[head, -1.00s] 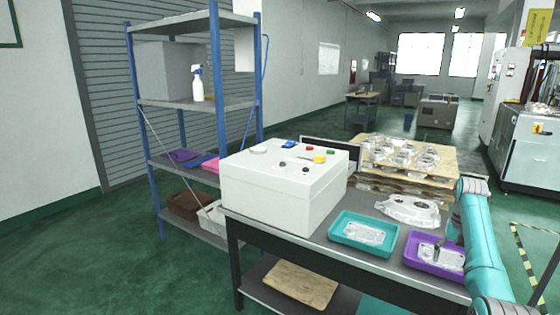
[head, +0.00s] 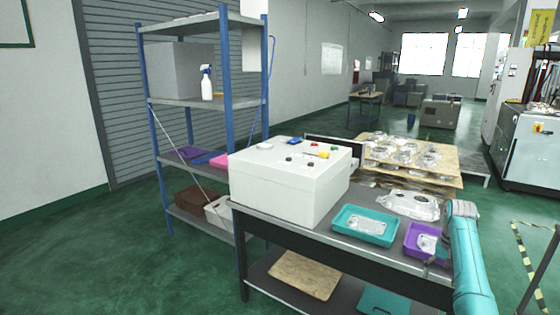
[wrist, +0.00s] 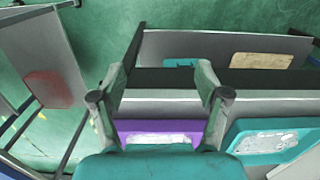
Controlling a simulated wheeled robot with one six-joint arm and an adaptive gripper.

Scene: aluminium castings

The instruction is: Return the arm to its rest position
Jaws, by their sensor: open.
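My gripper is open and empty; in the wrist view its two fingers (wrist: 160,82) stand apart, with the table edge and a purple tray beyond them. The purple tray (head: 411,244) lies on the table with a silver casting (head: 427,243) in it. My teal arm covers its right side in the head view. In the head view my gripper (head: 436,261) is small and partly hidden at the tray's front right. It appears clear of the casting.
A teal tray (head: 338,226) with a casting stands left of the purple one. A large casting (head: 410,206) lies behind. A white control box (head: 285,190) stands on the table's left. Castings fill a wooden pallet (head: 445,181) behind.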

